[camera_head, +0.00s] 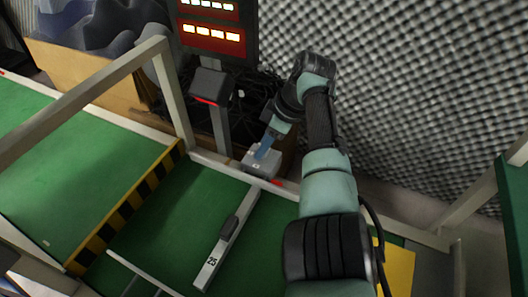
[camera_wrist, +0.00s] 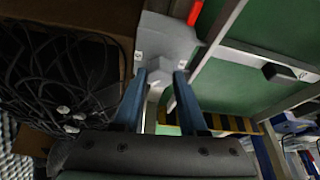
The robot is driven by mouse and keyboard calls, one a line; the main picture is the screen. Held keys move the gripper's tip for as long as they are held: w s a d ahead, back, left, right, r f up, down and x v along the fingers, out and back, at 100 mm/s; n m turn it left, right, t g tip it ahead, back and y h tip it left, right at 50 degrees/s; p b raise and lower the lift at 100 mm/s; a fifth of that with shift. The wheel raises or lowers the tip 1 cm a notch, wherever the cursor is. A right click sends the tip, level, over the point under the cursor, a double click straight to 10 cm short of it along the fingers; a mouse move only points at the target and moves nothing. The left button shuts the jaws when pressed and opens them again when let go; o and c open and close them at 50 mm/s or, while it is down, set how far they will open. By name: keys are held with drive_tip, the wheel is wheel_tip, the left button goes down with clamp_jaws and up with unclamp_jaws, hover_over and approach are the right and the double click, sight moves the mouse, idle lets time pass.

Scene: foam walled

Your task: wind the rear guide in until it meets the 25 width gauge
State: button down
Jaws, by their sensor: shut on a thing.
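My gripper (camera_head: 262,152) has blue fingers and points down at a grey box (camera_head: 253,168) on the rear edge of the green belt. In the wrist view, my gripper (camera_wrist: 157,82) is shut on a grey knob (camera_wrist: 160,72) on this box (camera_wrist: 168,40), one finger on each side. A pale bar marked 25, the width gauge (camera_head: 211,263), lies across the belt and carries a dark block (camera_head: 229,228). The bar and its dark block (camera_wrist: 278,72) also show in the wrist view. I cannot tell for sure which rail is the rear guide.
A black-and-yellow striped bar (camera_head: 125,209) crosses the belt at left. A scanner-like post (camera_head: 210,88) and a lit red display (camera_head: 212,36) stand behind the box. Dark cables (camera_wrist: 65,85) lie beside it. Grey foam (camera_head: 420,90) covers the wall.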

drive_tip(key=shift+a+f+n+g+b, duration=0.15)
drive_tip(key=shift+n+g+b, duration=0.25)
drive_tip(key=shift+n+b, duration=0.8)
drive_tip(key=shift+b, duration=0.35)
drive_tip(key=shift+c, duration=2.2)
unclamp_jaws()
drive_tip(key=p+v, duration=0.6)
drive_tip(key=v, duration=0.7)
drive_tip(key=shift+w, duration=0.1)
